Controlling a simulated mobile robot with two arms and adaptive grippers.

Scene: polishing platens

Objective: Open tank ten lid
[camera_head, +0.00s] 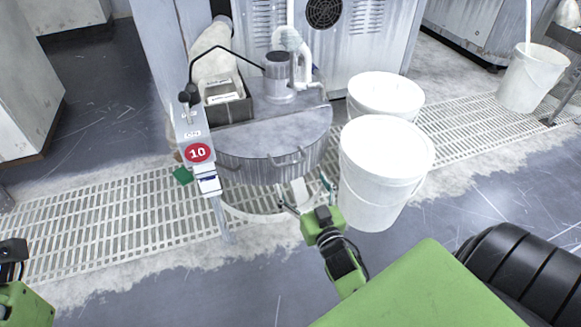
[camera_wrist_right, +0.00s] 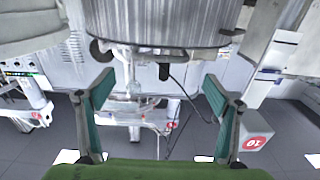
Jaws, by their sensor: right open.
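Tank ten (camera_head: 262,163) is a round grey metal tank with a red "10" sign (camera_head: 198,153) on the post at its left. My right gripper (camera_head: 305,190) is open and empty, just in front of and below the lid's front edge. In the right wrist view, the two fingers (camera_wrist_right: 160,105) are spread wide, with the ribbed tank side (camera_wrist_right: 165,25) above them. My left gripper (camera_head: 12,262) shows only partly at the left edge; its fingers cannot be made out.
Two white lidded buckets (camera_head: 385,170) stand close to the tank's right. A grey machine (camera_head: 350,40) stands behind. Floor grating (camera_head: 110,220) is clear at left.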

